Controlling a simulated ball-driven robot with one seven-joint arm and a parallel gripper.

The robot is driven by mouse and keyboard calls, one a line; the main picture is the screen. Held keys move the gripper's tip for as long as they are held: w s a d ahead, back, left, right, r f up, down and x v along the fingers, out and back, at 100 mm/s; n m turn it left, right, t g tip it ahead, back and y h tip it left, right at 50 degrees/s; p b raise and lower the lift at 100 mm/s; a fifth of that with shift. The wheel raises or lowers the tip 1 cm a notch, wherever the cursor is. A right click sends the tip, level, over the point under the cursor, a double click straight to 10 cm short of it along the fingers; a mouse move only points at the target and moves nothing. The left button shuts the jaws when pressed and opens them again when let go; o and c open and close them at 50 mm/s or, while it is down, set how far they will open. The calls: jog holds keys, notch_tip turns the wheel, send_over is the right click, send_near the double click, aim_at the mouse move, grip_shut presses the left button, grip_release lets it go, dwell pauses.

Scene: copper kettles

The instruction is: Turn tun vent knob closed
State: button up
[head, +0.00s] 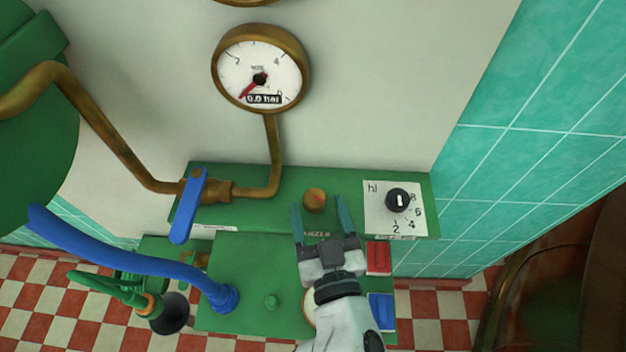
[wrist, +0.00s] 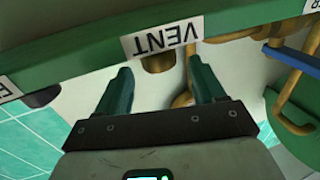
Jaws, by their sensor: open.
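The vent knob (head: 314,199) is a round brass knob with a red mark on top, on the green panel (head: 255,185) in the head view. In the wrist view the upside-down VENT label (wrist: 162,36) is in front of the knob (wrist: 158,64), which is partly hidden behind the panel edge. My gripper (head: 318,206) is open, its two green fingers pointing at the panel, one on each side of the knob. In the wrist view the knob appears between the fingertips (wrist: 158,68), with gaps; I cannot tell whether they touch it.
A black dial (head: 398,200) on a numbered white plate sits to the right. A blue lever valve (head: 188,205) on a brass pipe is to the left. A round gauge (head: 260,68) reading about 0.0 is above. Red (head: 378,258) and blue (head: 381,308) blocks are beside my wrist.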

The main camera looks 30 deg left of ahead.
aim_at(312, 188)
jog(key=shift+x, duration=2.75)
jog(key=c, duration=1)
jog(key=shift+o, duration=0.2)
